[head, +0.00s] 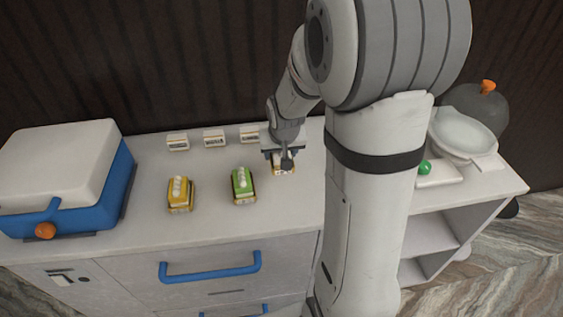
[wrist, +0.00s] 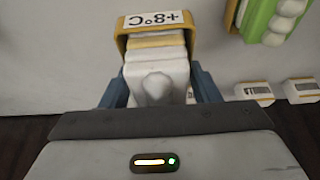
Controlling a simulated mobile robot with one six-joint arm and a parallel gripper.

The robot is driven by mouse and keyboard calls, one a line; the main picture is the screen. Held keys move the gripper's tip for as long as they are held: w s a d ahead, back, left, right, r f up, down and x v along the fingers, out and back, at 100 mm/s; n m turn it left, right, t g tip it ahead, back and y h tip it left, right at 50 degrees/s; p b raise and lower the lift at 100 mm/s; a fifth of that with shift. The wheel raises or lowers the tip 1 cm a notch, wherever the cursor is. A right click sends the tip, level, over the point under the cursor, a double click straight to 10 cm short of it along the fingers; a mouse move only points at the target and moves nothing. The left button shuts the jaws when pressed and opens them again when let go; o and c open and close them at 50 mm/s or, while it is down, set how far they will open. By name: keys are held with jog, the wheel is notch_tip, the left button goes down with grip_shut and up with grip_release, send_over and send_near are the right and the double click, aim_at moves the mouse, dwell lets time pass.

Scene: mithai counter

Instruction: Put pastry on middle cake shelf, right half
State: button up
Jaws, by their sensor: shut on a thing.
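My gripper (head: 285,157) is shut on a white and pale-yellow pastry (head: 284,169) in a yellow-orange holder, at or just above the counter. In the wrist view the pastry (wrist: 156,75) sits between the blue fingers of my gripper (wrist: 155,88), with a "+8°C" label at its far end. Whether it touches the counter I cannot tell. A green pastry (head: 243,183) and a yellow pastry (head: 180,193) stand to its left. No shelf is plainly recognisable as the middle cake shelf.
Small white label blocks (head: 214,138) line the counter's back. A blue and white cooler box (head: 75,195) stands at the left. A scale (head: 463,136) stands at the right, above open compartments (head: 430,236). My arm hides part of the counter. Blue-handled drawers (head: 210,268) are below.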

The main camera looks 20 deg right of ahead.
jog(key=shift+f, duration=2.45)
jog(key=shift+f, duration=0.15)
jog(key=o, duration=1)
jog(key=shift+s, duration=0.1)
